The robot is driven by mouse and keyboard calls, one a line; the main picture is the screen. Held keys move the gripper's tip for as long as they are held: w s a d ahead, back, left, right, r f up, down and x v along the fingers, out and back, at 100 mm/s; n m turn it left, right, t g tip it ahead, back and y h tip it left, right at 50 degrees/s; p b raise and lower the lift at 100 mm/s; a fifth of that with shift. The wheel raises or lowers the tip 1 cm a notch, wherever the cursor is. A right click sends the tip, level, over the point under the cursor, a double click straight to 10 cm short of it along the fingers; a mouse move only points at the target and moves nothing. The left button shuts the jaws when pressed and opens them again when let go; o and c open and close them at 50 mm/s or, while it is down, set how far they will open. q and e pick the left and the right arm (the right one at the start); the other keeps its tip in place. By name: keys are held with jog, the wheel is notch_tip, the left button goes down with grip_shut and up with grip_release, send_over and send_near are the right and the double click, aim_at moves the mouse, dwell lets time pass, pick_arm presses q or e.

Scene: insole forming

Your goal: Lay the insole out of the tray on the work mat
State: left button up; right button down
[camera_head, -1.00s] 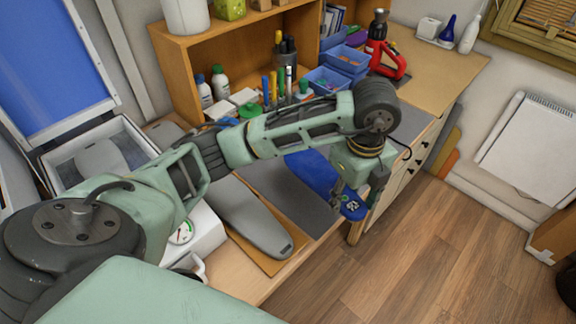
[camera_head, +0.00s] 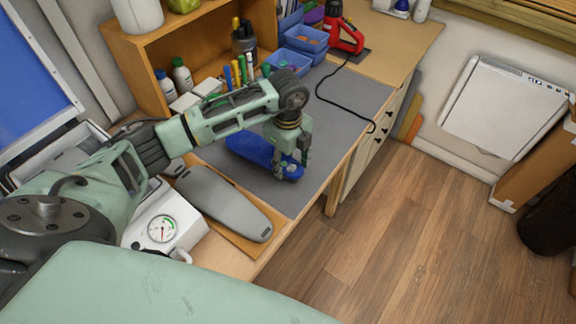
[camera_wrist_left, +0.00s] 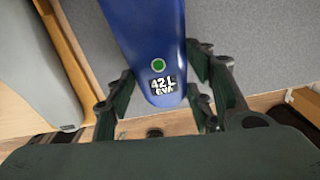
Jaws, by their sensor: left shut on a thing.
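The blue insole (camera_head: 248,146) is over the grey work mat (camera_head: 345,105); I cannot tell whether it touches the mat. My left gripper (camera_head: 291,164) is shut on its near end, with the fingers at either side. In the left wrist view the insole (camera_wrist_left: 150,35) carries a green dot and a "42 L EVA" label, and the mat (camera_wrist_left: 235,22) lies below. A pale tray (camera_head: 40,157) at the far left is largely hidden by my arm. My right gripper is not in view.
A grey sole-shaped form (camera_head: 222,200) lies on a brown board left of the mat. A white gauge box (camera_head: 165,222) stands nearer. A red tool (camera_head: 343,32) with a black cable (camera_head: 350,108) sits behind. The mat's right part is clear apart from the cable.

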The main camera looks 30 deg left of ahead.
aim_at(288, 167)
pick_arm(q)
notch_tip(288, 167, down, 2)
jog(key=shift+f+p, duration=0.2)
jog(key=shift+p, duration=0.3)
jog(key=shift+f, duration=0.45)
jog(key=shift+f, duration=0.15)
jog(key=o, duration=0.9)
jog(key=shift+o, duration=0.2)
